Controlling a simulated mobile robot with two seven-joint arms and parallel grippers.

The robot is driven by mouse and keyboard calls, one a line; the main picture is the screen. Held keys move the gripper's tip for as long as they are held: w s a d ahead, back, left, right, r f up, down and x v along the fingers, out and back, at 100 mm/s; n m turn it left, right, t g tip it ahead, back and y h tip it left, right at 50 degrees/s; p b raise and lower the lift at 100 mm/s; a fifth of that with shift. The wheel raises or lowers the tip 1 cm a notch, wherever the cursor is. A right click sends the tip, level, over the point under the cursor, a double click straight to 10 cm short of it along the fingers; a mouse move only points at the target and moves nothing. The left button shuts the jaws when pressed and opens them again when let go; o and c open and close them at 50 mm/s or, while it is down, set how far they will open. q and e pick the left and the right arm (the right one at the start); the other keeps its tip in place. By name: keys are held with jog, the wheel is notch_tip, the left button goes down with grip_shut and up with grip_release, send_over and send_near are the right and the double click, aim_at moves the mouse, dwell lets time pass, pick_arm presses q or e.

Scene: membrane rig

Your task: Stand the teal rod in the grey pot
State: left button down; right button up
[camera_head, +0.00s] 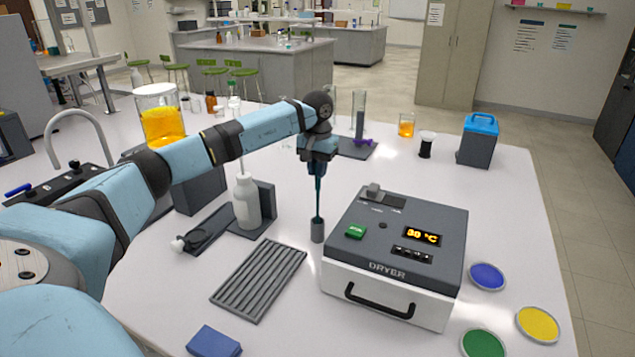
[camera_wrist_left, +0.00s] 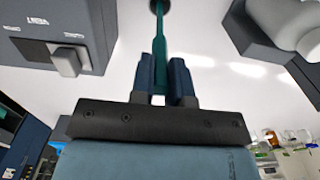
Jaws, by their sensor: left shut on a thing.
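The teal rod (camera_head: 318,200) is upright and runs down from my left gripper (camera_head: 318,172). The gripper is shut on the rod's upper part. The grey pot (camera_head: 317,233) stands on the white table just left of the dryer, directly below the gripper. The rod's lower end is at the pot's mouth, and how deep it goes is hidden. In the left wrist view the teal rod (camera_wrist_left: 159,45) runs between the two fingers (camera_wrist_left: 160,75) toward the grey pot (camera_wrist_left: 157,5), which is cut off at the top edge. My right gripper is not in view.
The dryer (camera_head: 395,255) stands close on the pot's right. A ribbed grey rack (camera_head: 258,280) lies to the front left. A white bottle (camera_head: 246,200) on a dark stand is behind left. Coloured dishes (camera_head: 487,277) lie at the right. The table is clear in front of the pot.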

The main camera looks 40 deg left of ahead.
aim_at(317, 190)
pick_arm(q)
notch_tip(317, 190, down, 5)
jog(key=shift+r, duration=0.2)
jog(key=shift+f, duration=0.15)
jog(key=c, duration=1.1)
grip_release()
